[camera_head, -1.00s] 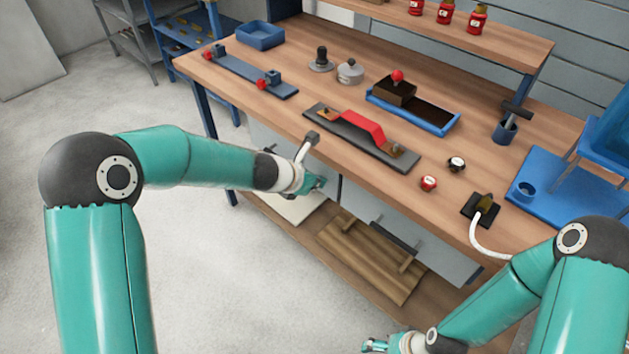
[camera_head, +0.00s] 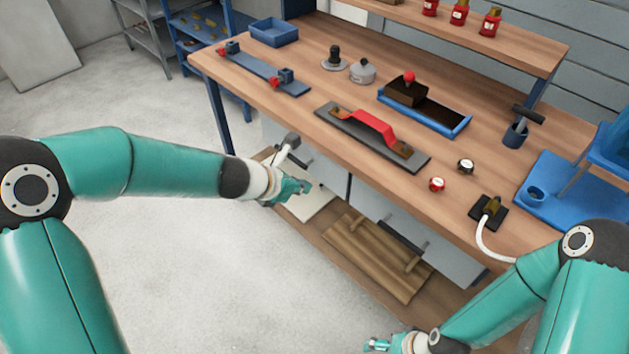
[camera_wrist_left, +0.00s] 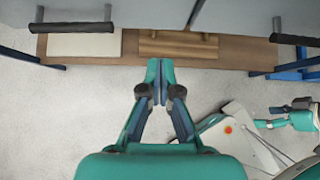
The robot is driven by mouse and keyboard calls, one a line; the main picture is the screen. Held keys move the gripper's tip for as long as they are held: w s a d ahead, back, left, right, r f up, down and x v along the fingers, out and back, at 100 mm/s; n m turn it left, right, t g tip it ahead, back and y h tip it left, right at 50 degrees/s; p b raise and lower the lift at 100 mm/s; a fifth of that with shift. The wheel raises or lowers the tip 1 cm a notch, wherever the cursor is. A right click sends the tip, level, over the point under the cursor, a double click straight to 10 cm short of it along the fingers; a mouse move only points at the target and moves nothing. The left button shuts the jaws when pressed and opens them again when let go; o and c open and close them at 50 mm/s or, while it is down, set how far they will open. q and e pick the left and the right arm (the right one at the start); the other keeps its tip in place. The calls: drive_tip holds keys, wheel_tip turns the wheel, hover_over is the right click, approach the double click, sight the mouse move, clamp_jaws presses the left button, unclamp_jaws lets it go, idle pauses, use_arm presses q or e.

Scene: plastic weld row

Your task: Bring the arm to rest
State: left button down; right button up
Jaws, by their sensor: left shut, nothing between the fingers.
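My left gripper (camera_head: 304,187) is in front of the workbench's (camera_head: 440,208) front edge, below the tabletop and empty. In the left wrist view my left gripper (camera_wrist_left: 153,84) has its fingers together with nothing between them, over the floor in front of the lower shelf (camera_wrist_left: 125,62). My right gripper (camera_head: 374,345) shows at the bottom of the head view, low over the floor. It is small there, and whether its fingers are apart is hard to see.
On the bench lie a red-handled grey float (camera_head: 372,135), a blue tray (camera_head: 455,128), a blue rail (camera_head: 262,74) and two small knobs, red (camera_head: 437,184) and black (camera_head: 466,166). A blue mat (camera_head: 560,205) is at the right. Floor at left (camera_head: 150,110) is clear.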

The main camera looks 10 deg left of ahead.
use_arm(q)
drive_tip(key=p+v, duration=0.1)
drive_tip(key=v, duration=0.2)
drive_tip(key=shift+s+a+r, duration=0.2)
drive_tip(key=shift+s+r, duration=0.05)
drive_tip(key=shift+s, duration=0.05)
drive_tip(key=s+f+m+g, duration=0.1)
drive_tip(key=s+f+g, duration=0.1)
drive_tip(key=s+f, duration=0.45)
drive_tip(key=s+f+m+g, duration=0.2)
drive_tip(key=s+f+g, duration=0.1)
drive_tip(key=f, duration=0.7)
drive_tip(key=s+f+m+g+y, duration=0.2)
drive_tip(key=s+f+m+g, duration=0.1)
drive_tip(key=s+f+m, duration=1.05)
wheel_tip(320, 180, up, 16)
drive_tip(key=d+m+t+h+p, duration=0.1)
drive_tip(key=m+p, duration=0.9)
drive_tip(key=p, duration=0.3)
drive_tip(key=shift+d+m, duration=0.3)
drive_tip(key=shift+m, duration=0.05)
